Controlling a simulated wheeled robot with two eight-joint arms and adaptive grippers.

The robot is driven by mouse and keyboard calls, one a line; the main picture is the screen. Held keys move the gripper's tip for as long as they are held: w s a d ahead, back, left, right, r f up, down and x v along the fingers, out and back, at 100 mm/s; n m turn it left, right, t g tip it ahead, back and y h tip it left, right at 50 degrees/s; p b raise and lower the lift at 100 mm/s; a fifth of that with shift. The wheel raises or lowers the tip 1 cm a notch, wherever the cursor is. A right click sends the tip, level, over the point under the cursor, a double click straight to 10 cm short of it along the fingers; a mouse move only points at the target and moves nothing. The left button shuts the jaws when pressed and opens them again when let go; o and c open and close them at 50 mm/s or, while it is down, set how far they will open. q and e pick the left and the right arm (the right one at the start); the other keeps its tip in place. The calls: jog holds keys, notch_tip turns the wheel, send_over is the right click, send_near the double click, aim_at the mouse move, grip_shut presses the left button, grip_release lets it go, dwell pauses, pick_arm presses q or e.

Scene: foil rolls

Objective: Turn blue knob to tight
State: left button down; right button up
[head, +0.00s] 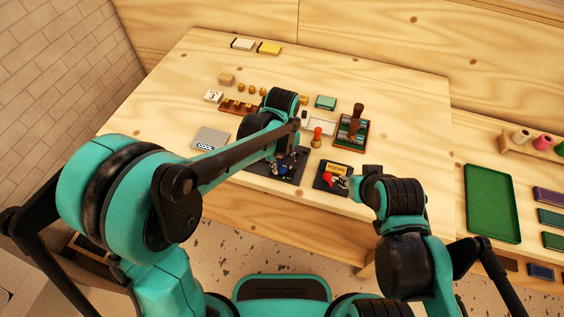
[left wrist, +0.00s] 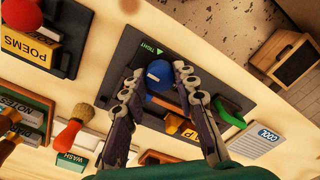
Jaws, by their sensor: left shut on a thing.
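The blue knob (left wrist: 159,77) sits on a dark plate (left wrist: 122,62) with a green "TIGHT" mark (left wrist: 154,50) near its edge. A pale mark shows on the knob's face, below the "TIGHT" mark in the left wrist view. My left gripper (left wrist: 158,73) has a finger on each side of the knob and is shut on it. In the head view my left gripper (head: 287,162) is over the dark plate (head: 298,174), and the arm hides part of it. My right gripper (head: 347,181) is near the "POEMS" box; its fingers are too small to read.
A "POEMS" box (head: 336,168) with a red knob stands right of the plate. A grey "COOL" card (head: 211,138) lies to the left. The back of the table is mostly clear.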

aim_at(282, 165)
pick_arm(q)
jog(key=m, duration=0.5)
jog(key=shift+m, duration=0.3)
jog(key=m, duration=0.5)
jog(key=shift+m+p, duration=0.35)
jog(key=shift+m, duration=0.05)
jog(key=c, duration=1.2)
grip_release()
jog(key=shift+o, duration=0.2)
notch_tip(282, 165, up, 12)
